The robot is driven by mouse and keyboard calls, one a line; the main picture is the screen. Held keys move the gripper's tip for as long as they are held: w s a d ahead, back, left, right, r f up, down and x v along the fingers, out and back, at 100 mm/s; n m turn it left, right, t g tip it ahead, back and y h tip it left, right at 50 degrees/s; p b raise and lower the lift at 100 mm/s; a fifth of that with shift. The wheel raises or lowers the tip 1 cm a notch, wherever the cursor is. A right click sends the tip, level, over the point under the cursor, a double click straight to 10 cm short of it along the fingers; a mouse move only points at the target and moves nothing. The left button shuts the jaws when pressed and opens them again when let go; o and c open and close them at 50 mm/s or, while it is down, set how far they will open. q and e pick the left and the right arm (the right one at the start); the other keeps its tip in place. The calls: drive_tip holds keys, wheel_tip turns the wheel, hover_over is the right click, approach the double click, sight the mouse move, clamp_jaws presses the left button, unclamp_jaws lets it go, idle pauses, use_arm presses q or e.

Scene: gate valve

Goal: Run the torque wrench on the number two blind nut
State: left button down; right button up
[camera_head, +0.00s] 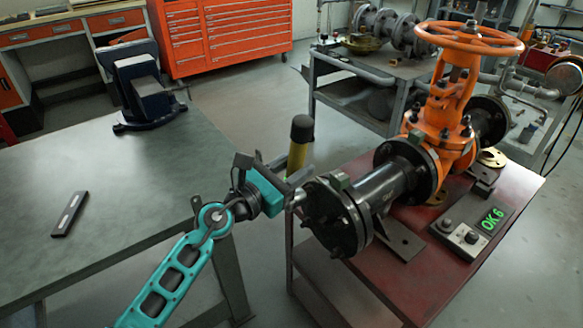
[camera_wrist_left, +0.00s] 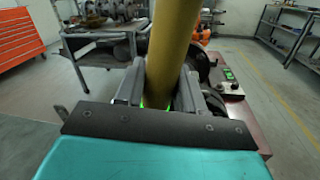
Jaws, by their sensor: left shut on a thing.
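My left gripper (camera_head: 287,184) is shut on the torque wrench (camera_head: 298,150), which has a yellow shaft and a black end pointing up. The wrench also fills the middle of the left wrist view (camera_wrist_left: 172,45), between the two grey fingers, with a green glow near its base. The black blind flange (camera_head: 338,218) with its bolts and nuts is just right of the gripper. A silver part reaches from the gripper toward the flange edge; whether it sits on a nut, and which nut, I cannot tell. My right gripper is not in view.
The orange gate valve (camera_head: 445,120) and black pipe stand on a red bench (camera_head: 480,240). A box with a green display (camera_head: 490,220) appears to read "OK 6". A grey table (camera_head: 130,190) at left holds a vise (camera_head: 140,90) and a dark bar (camera_head: 70,213).

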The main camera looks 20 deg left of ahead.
use_arm(q)
drive_tip(key=shift+x, duration=1.3)
drive_tip(key=shift+s+d+r, duration=0.1)
drive_tip(key=shift+r, duration=0.05)
drive_tip(key=shift+w+d+r+p, duration=0.1)
drive_tip(key=shift+w+d+p, duration=0.1)
drive_tip(key=shift+p, duration=0.1)
idle(0.7)
drive_tip(key=shift+s+a, duration=0.1)
drive_tip(key=shift+s, duration=0.05)
idle(0.6)
drive_tip(key=shift+a+v, duration=0.15)
drive_tip(key=shift+v, duration=0.95)
drive_tip(key=shift+a+v, duration=0.15)
drive_tip(key=shift+v, duration=0.9)
